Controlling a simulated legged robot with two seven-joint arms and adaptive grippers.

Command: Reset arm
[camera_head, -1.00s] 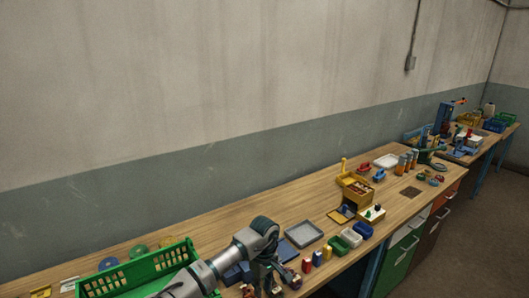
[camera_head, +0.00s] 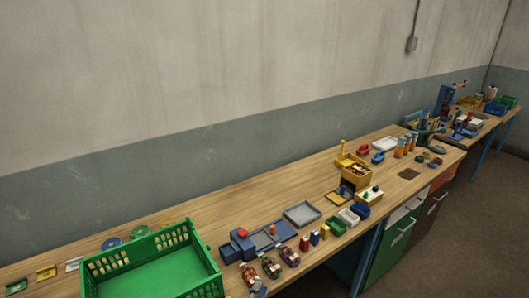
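The rest of my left arm is out of the picture. My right gripper is not in view. Several small sacks (camera_head: 270,267) with mixed colours lie in a row at the bench front, just above that grey piece.
A green crate (camera_head: 205,252) stands at the lower left and looks empty. A blue tray unit (camera_head: 265,238), a grey tray (camera_head: 301,214) and small coloured bins (camera_head: 348,216) stand to its right. The bench strip along the wall is mostly clear.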

